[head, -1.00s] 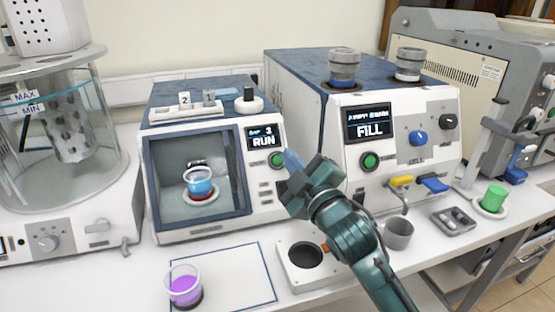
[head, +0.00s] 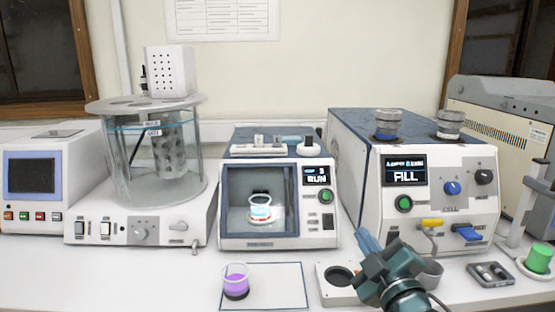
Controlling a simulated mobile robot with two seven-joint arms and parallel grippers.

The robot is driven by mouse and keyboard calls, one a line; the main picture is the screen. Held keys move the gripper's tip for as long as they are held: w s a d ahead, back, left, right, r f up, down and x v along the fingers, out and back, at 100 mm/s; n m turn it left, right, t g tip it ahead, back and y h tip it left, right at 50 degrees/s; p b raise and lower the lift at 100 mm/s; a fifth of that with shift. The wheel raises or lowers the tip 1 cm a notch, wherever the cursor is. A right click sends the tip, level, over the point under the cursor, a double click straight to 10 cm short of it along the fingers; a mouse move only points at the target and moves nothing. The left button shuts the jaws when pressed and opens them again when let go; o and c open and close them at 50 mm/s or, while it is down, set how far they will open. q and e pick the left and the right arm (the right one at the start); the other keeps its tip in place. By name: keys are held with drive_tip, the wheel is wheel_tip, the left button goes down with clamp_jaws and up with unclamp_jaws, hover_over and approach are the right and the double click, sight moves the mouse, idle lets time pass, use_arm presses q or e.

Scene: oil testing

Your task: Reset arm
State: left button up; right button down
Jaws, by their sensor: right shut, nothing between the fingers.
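My right gripper (head: 366,240) is shut and empty. It is in the lower right of the head view, in front of the machine whose screen reads FILL (head: 412,215). Its fingers point up and to the left, apart from the RUN machine (head: 328,222) at their left. The RUN machine's chamber holds a small cup with light blue and red on it (head: 260,212). My left gripper is not in view.
A clear cup of purple liquid (head: 236,282) stands on the outlined mat (head: 285,280). A white block with a dark round hole (head: 335,298) is beside my right gripper. A glass bath (head: 192,170) stands left. A green cup (head: 540,257) and grey tray (head: 491,275) are at right.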

drive_tip(key=s+a+f+m+g+p, duration=0.1)
drive_tip(key=s+f+m+g, duration=0.15)
drive_tip(key=f, duration=0.55)
drive_tip(key=s+f+m+g+p, duration=0.15)
drive_tip(key=s+f, duration=0.25)
drive_tip(key=f, duration=0.4)
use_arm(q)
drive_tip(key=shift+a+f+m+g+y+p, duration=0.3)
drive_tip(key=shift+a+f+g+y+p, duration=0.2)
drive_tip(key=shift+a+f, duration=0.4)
use_arm(e)
drive_tip(key=s+a+f+m+g, duration=0.1)
drive_tip(key=s+f+m+g, duration=0.3)
drive_tip(key=s+f, duration=0.8)
drive_tip(key=s+m, duration=0.1)
drive_tip(key=s, duration=0.2)
drive_tip(key=shift+s, duration=0.4)
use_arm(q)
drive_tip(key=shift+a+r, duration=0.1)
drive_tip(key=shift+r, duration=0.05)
use_arm(e)
drive_tip(key=shift+a, duration=0.1)
